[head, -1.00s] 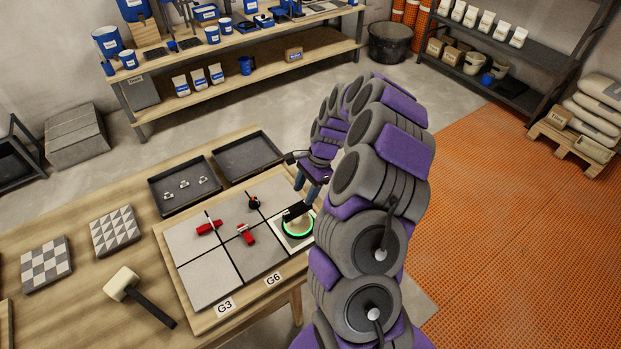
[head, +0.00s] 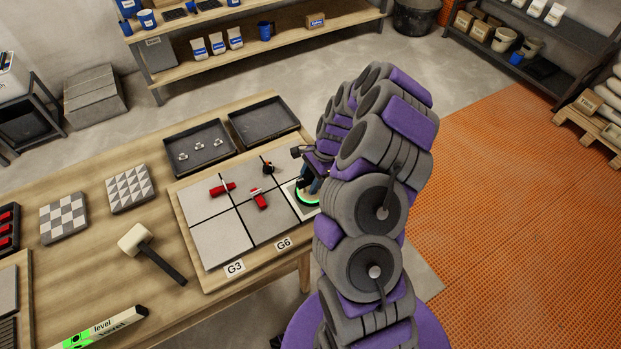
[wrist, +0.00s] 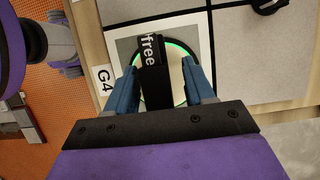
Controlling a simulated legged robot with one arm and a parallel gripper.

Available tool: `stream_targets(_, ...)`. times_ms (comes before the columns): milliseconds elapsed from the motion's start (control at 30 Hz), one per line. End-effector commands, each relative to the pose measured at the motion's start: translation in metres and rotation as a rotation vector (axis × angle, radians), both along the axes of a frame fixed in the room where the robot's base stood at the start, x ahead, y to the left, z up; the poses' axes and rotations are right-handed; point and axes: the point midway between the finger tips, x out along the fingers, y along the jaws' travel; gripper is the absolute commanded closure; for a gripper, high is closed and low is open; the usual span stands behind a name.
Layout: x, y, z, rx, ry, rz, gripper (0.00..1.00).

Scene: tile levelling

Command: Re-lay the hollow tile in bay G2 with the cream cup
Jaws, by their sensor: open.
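A round cup with a pale cream face, a green lit ring (head: 308,200) and a black handle (wrist: 153,75) marked "free" sits on a pale square beside the G4 label (wrist: 104,78). My gripper (head: 313,180) is low over it. In the wrist view my gripper (wrist: 162,72) is open, its blue fingers on either side of the handle. I cannot tell whether they touch it. Grey tiles (head: 222,240) lie in the board's bays. The G3 (head: 235,267) and G6 (head: 283,244) labels are readable; no G2 label shows.
Two red-bodied tools (head: 222,189) (head: 260,200) and a black one (head: 268,168) stand on the tiles. A mallet (head: 140,242), a level (head: 100,329) and patterned tiles (head: 130,188) lie left.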

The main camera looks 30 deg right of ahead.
Motion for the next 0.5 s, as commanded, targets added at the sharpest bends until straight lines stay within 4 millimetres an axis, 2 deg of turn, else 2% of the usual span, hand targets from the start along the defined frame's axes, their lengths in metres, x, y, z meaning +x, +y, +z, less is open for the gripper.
stream_targets(67, 0.0001, 0.0000, 0.0001, 0.000, 0.000, 0.000, 0.53)
stream_targets(500, 0.0004, -0.0002, 0.0002, 0.000, -0.001, 0.000, 0.95)
